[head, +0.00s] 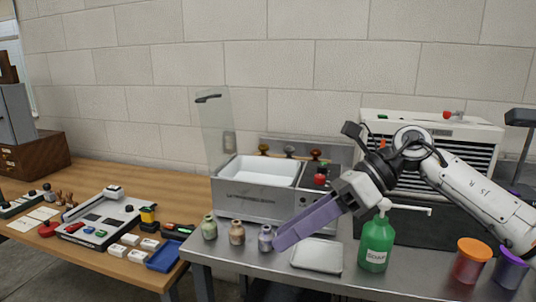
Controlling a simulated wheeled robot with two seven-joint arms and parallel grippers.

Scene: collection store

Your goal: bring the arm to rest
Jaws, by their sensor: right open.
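My right arm (470,190) comes in from the right over the metal table. Its gripper (278,243) points down and to the left, with purple fingers. The fingertips are beside a small grey-lilac bottle (265,240); I cannot tell whether they touch it. The gripper is open, and nothing shows held in it. My left gripper is not in view.
A metal basin unit (255,205) with a raised clear lid (217,125) stands behind. A green soap pump bottle (376,245), a flat pale tray (317,255) and an orange-lidded jar (471,262) stand near the arm. A wooden table (150,175) is at left.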

